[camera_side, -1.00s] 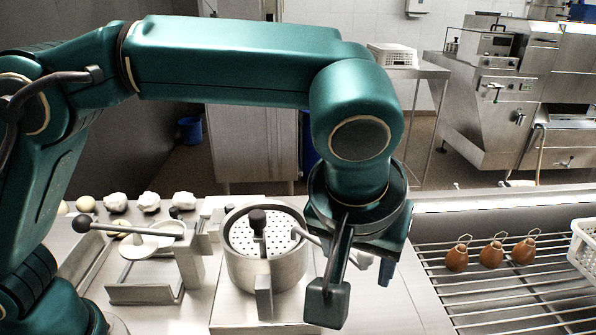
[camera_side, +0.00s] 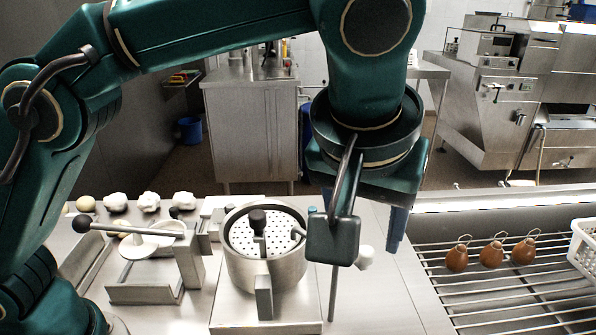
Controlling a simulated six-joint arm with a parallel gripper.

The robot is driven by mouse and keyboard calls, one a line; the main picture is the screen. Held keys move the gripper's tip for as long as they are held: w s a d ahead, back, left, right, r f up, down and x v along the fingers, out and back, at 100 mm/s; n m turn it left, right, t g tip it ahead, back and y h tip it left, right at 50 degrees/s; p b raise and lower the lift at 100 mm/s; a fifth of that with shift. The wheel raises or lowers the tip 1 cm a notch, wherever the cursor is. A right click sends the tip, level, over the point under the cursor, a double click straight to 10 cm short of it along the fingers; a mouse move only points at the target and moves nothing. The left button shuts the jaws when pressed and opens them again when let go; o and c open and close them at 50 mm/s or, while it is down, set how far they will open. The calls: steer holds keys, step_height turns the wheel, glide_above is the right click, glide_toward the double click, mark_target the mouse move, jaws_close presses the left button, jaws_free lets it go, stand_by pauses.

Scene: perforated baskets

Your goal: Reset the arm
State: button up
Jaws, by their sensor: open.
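My gripper (camera_side: 356,236) hangs pointing down at the right of the steel pot, above the bare steel counter. Its jaws are open, and I see nothing held between them. One blue finger (camera_side: 397,230) shows clearly; the other is mostly hidden behind a dark block on my wrist. The steel pot (camera_side: 264,270) holds a perforated insert (camera_side: 243,236) with a black knob. A lever with a pale tip (camera_side: 365,257) reaches right from the pot area, partly hidden behind my wrist.
A press with a black-knobbed lever (camera_side: 128,229) stands left of the pot. Pale lumps (camera_side: 149,202) lie behind it. Several brown pear-shaped things (camera_side: 491,254) stand on the wire rack at right, beside a white perforated basket (camera_side: 583,248).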

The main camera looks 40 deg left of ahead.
steer(key=shift+r, duration=0.8)
steer(key=shift+a, duration=0.1)
steer(key=s+a+r+n, duration=0.1)
steer(key=a+r, duration=0.2)
steer(key=a, duration=0.5)
steer(key=s+a+r+n, duration=0.1)
steer(key=s+a+r, duration=0.15)
steer(key=a, duration=0.55)
steer(key=s+a+f+m, duration=0.2)
steer(key=s+f, duration=0.2)
steer(key=f, duration=0.2)
steer(key=s+a+f+m+t+h, duration=0.1)
steer(key=s+f+m, duration=0.2)
steer(key=s+f, duration=0.2)
steer(key=shift+a+f, duration=0.35)
steer(key=shift+f, duration=0.25)
